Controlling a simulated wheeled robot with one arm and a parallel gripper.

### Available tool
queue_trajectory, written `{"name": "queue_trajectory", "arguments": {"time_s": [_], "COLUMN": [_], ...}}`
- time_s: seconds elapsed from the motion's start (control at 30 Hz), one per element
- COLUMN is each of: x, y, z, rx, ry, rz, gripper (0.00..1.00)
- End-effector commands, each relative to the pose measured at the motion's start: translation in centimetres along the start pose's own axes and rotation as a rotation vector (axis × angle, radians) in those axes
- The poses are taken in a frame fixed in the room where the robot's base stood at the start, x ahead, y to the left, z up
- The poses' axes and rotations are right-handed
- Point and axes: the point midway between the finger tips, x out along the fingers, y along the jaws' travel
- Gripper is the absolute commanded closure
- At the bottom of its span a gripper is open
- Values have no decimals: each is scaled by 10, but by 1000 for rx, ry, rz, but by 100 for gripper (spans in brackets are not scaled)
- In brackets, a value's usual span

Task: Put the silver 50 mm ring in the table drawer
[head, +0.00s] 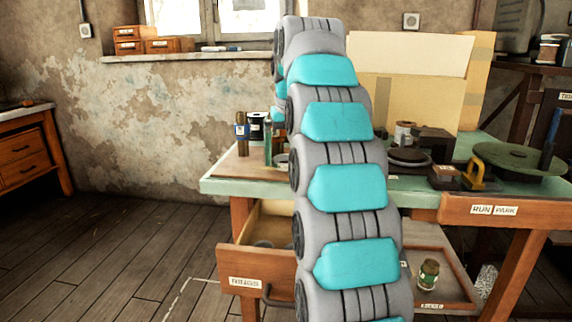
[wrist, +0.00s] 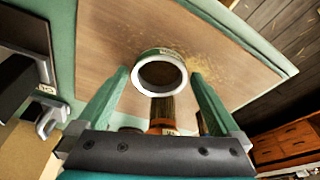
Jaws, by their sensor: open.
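The silver ring (wrist: 161,53) shows in the wrist view, on or just above the brown board, its opening facing the camera. My gripper (wrist: 160,74) is open, with its two green fingers at either side of the ring's near part. Gaps show between the fingers and the ring. In the head view my arm hides most of the gripper and I cannot make out the ring for sure. The table drawer (head: 256,281) is pulled open under the table's left part, with a label on its front; some dark round things lie inside.
In the head view a bottle (head: 242,134) and a dark can (head: 256,124) stand on the table's left. A jar (head: 428,274) stands on the lower shelf.

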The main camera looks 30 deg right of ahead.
Motion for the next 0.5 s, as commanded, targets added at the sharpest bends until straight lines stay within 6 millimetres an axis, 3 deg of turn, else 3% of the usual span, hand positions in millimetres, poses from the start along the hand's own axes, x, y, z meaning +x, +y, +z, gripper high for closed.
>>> {"name": "queue_trajectory", "arguments": {"time_s": [0.07, 0.5], "x": [0, 0], "y": [0, 0], "z": [0, 0], "rx": [0, 0], "ry": [0, 1], "rz": [0, 0], "gripper": [7, 56]}}
